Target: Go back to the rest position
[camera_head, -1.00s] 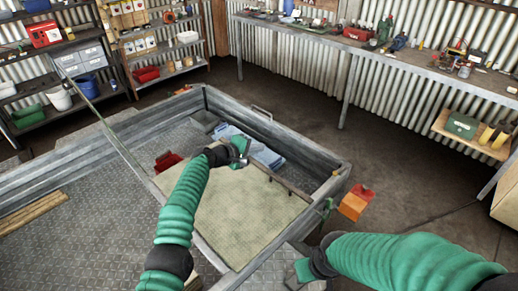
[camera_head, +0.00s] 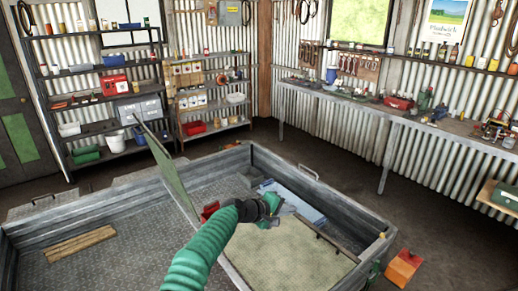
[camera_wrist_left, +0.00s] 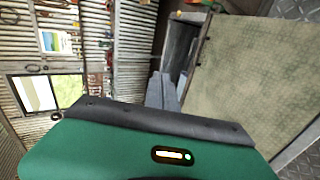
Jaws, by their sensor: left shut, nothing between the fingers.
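My left gripper (camera_head: 270,209) is shut and empty. It is above the metal trailer bed (camera_head: 330,210), near the far edge of the pale mat (camera_head: 278,258). My right gripper is in neither current view.
Wooden planks (camera_head: 80,243) lie at left. An orange block (camera_head: 403,268) sits outside at right. A cluttered workbench (camera_head: 420,122) and shelves (camera_head: 110,100) line the walls.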

